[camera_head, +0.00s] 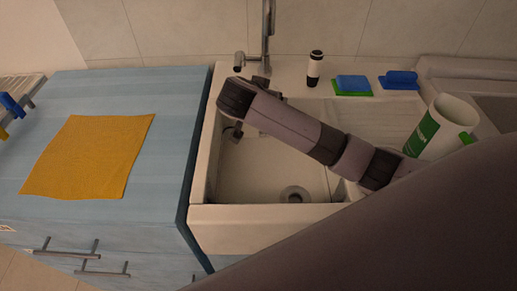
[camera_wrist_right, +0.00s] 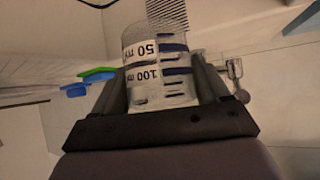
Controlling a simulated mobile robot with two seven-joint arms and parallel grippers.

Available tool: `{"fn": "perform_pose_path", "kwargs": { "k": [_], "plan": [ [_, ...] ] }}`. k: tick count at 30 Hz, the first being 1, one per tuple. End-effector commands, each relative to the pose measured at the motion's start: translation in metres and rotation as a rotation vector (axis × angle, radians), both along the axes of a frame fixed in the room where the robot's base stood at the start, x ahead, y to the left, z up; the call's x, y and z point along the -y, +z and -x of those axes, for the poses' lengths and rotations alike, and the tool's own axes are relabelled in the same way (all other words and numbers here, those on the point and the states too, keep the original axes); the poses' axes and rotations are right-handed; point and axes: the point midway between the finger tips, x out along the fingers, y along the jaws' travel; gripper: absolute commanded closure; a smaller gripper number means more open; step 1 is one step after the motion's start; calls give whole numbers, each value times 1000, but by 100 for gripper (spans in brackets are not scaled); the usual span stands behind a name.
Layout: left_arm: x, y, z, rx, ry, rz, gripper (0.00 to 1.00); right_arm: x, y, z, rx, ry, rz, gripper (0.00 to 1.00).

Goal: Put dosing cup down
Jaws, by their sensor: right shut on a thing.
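The dosing cup (camera_wrist_right: 160,62) is clear, with dark bands and white labels reading 50 and 100. It shows in the right wrist view between the two dark fingers of my right gripper (camera_wrist_right: 162,76), which is shut on it. In the head view my right arm reaches from the lower right over the white sink (camera_head: 262,178), its wrist end above the basin's back left. The cup cannot be made out there, and the gripper is mostly hidden by the wrist. My left gripper is not in view.
A tap (camera_head: 268,35) stands behind the basin. A dark-and-white bottle (camera_head: 315,69), a blue-green sponge (camera_head: 352,85) and a blue brush-like item (camera_head: 399,80) sit along the back ledge. A green-and-white container (camera_head: 437,127) stands right. A yellow cloth (camera_head: 90,158) lies on the blue counter (camera_head: 165,95).

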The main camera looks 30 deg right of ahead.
Motion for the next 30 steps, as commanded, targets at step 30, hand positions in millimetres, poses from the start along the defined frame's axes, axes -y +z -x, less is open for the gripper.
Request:
{"fn": "perform_pose_path", "kwargs": {
  "k": [30],
  "plan": [
    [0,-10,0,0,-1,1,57,1,-178,0,-2,0,1,63]
  ]
}}
